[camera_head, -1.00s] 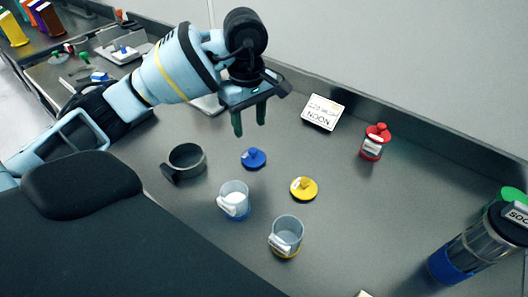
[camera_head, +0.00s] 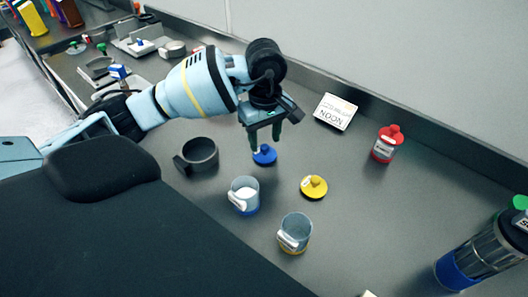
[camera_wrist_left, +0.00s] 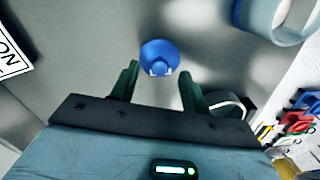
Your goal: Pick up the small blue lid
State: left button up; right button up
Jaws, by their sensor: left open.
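The small blue lid (camera_head: 264,155) lies on the grey counter and has a small knob on top. It also shows in the left wrist view (camera_wrist_left: 159,56), just beyond the fingertips and between their lines. My left gripper (camera_head: 265,142) is open and empty, with green fingers pointing down above and beside the lid. In the wrist view its fingertips (camera_wrist_left: 158,70) stand apart on either side of the lid's near edge. I cannot tell the exact height gap. My right gripper is not in view.
A blue-based cup (camera_head: 243,196) with white powder and a yellow-based cup (camera_head: 295,232) stand in front. A yellow lid (camera_head: 314,188) lies to the right, a dark round holder (camera_head: 197,157) to the left. A red-lidded jar (camera_head: 386,143) and white card (camera_head: 335,111) are behind.

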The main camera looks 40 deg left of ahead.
pick_arm(q)
jog(key=shift+f, duration=1.05)
jog(key=c, duration=0.9)
grip_shut()
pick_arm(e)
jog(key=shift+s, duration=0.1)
